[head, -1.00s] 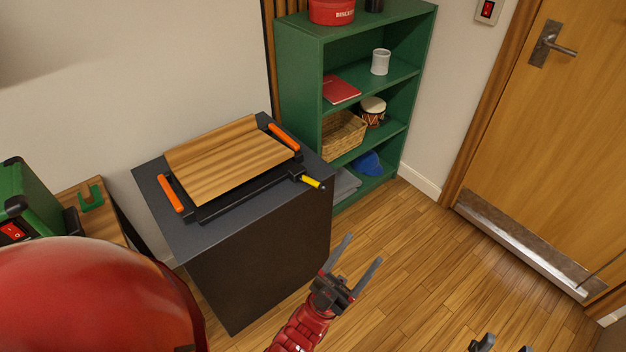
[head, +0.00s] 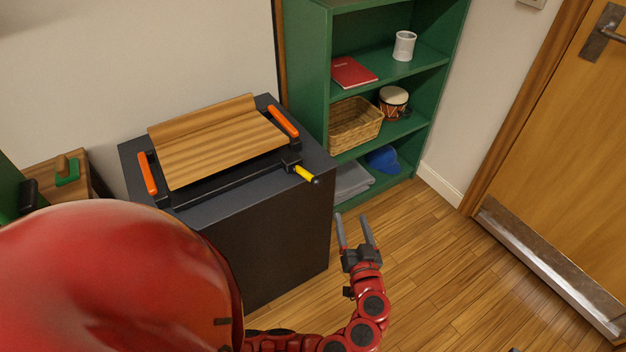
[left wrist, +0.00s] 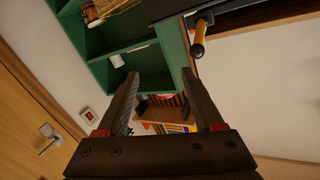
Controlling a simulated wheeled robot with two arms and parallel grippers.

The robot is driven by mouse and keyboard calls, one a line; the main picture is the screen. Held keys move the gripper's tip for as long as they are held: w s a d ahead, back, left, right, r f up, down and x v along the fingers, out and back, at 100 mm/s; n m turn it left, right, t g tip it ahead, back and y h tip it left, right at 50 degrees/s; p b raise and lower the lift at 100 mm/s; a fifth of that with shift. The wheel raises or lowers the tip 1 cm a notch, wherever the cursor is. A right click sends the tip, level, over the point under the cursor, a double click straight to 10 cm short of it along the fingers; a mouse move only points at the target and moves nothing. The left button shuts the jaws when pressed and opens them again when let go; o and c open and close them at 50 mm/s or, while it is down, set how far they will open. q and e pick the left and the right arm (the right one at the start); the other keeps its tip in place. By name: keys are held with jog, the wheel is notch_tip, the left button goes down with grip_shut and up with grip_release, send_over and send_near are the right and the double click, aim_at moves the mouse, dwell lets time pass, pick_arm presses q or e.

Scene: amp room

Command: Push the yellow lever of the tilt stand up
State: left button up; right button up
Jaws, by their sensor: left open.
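The tilt stand has a wooden board (head: 215,147) with orange grips at both sides and sits on a dark cabinet (head: 270,235). Its yellow lever (head: 304,173) sticks out at the front right corner, slanting slightly down to a dark tip. The lever also shows in the left wrist view (left wrist: 199,37), at the top, right of the fingers. My left gripper (head: 356,231) is open and empty, in front of the cabinet, below and to the right of the lever and apart from it. Its fingers also show in the left wrist view (left wrist: 165,100).
A green shelf (head: 302,60) stands right of the cabinet, with a basket (head: 355,124), a drum (head: 393,101), a white cup (head: 404,46) and a red book (head: 353,72). A wooden door (head: 560,150) is at right. The floor (head: 440,260) between is clear.

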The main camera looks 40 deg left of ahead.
pick_arm(q)
jog(key=s+a+r+n+g+y, duration=0.2)
jog(key=s+a+n+y, duration=0.1)
jog(key=s+n, duration=0.1)
jog(key=p, duration=0.3)
send_near(308, 176)
jog(key=x, duration=0.6)
jog(key=w+x, duration=0.1)
jog(key=x, duration=0.3)
jog(key=shift+d+r, duration=0.2)
jog(key=shift+d, duration=0.15)
grip_shut()
dwell(0.4)
